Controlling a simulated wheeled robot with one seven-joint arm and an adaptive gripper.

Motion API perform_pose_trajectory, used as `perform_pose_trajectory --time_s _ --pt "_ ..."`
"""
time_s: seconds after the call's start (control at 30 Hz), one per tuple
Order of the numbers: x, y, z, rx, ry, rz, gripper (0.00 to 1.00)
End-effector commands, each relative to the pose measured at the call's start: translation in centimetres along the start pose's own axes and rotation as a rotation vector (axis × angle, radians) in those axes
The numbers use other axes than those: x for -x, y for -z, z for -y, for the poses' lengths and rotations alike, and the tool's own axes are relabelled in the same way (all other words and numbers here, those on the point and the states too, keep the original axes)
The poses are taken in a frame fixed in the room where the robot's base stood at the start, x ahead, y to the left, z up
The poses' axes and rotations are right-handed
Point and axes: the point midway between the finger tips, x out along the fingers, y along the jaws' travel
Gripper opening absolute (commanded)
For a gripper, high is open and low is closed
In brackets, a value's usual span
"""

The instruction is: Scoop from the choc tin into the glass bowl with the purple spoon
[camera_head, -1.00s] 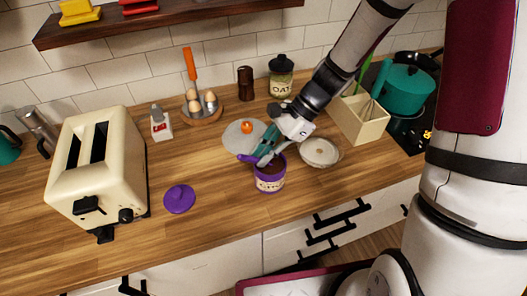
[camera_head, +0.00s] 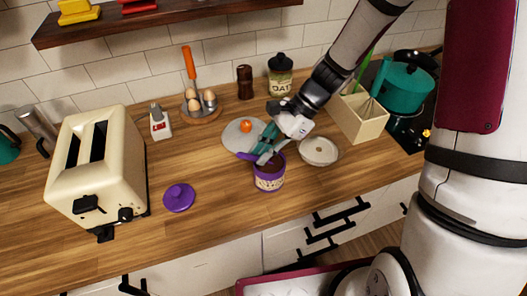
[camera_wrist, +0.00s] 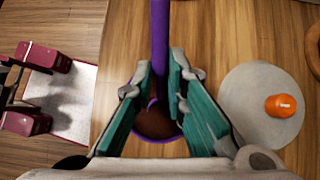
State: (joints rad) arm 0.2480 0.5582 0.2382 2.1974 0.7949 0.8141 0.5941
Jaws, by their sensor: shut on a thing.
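The choc tin (camera_head: 270,184), purple with a pale label, stands open on the wooden counter. Its brown contents (camera_wrist: 155,124) show between my fingers in the wrist view. My gripper (camera_head: 262,157) is shut on the purple spoon (camera_wrist: 160,45), right over the tin's mouth. The spoon's handle also sticks out left of my fingers in the head view (camera_head: 246,156). The spoon's bowl end is hidden, so I cannot tell whether it carries anything. The glass bowl (camera_head: 319,151) stands close to the right of the tin; its contents are unclear.
A purple lid (camera_head: 179,198) and a cream toaster (camera_head: 100,170) are on the left. A grey round board (camera_head: 233,142) with an orange item (camera_head: 246,126) lies behind the tin. A cream utensil box (camera_head: 360,122) stands behind right. The counter between lid and tin is clear.

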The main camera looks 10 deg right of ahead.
Motion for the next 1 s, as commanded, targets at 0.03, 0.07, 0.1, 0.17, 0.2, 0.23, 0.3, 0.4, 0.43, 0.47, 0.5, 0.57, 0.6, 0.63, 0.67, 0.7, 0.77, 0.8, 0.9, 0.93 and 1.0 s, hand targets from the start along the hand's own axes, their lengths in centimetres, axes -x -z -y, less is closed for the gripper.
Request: perform_pose_trajectory --time_s 0.03,0.07,0.1,0.17,0.2,0.23,0.3,0.4,0.43,0.47,0.5,0.57,0.6,0.63,0.67,0.7,0.77,0.8,0.9,0.93,1.0 --pt "0.4 -0.3 0.0 0.0 0.003 -0.002 0.0" --pt "0.6 -0.5 0.0 -0.002 0.005 -0.003 0.0" --pt "1.1 -0.9 0.1 -0.003 0.008 -0.004 0.0" --pt "1.9 -1.4 0.2 -0.012 0.016 -0.007 0.0" --pt "2.5 -1.9 0.3 -0.019 0.024 -0.01 0.0" --pt "3.0 -2.2 0.5 -0.028 0.032 -0.012 0.0" --pt "4.4 -2.8 1.3 -0.081 0.077 -0.017 0.0" --pt "4.7 -1.5 3.4 -0.2 0.167 -0.022 0.0" --pt "4.6 -1.1 4.0 -0.234 0.194 -0.023 0.0" --pt "4.6 -0.6 4.5 -0.267 0.221 -0.025 0.0" --pt "4.5 0.1 5.3 -0.312 0.257 -0.027 0.0" --pt "4.5 1.1 6.3 -0.38 0.312 -0.029 0.0" --pt "4.5 1.8 6.9 -0.427 0.349 -0.031 0.0" --pt "4.6 2.2 7.4 -0.463 0.378 -0.032 0.0" --pt "4.6 2.7 7.8 -0.496 0.404 -0.033 0.0" --pt "4.8 3.4 8.3 -0.542 0.441 -0.034 0.0" --pt "5.0 4.2 9.0 -0.604 0.491 -0.036 0.0" --pt "5.2 4.6 9.4 -0.641 0.521 -0.038 0.0" --pt "5.8 5.7 10.4 -0.735 0.595 -0.04 0.0" --pt "6.0 6.1 10.7 -0.764 0.618 -0.043 0.0" --pt "6.6 6.8 11.4 -0.828 0.671 -0.046 0.0"
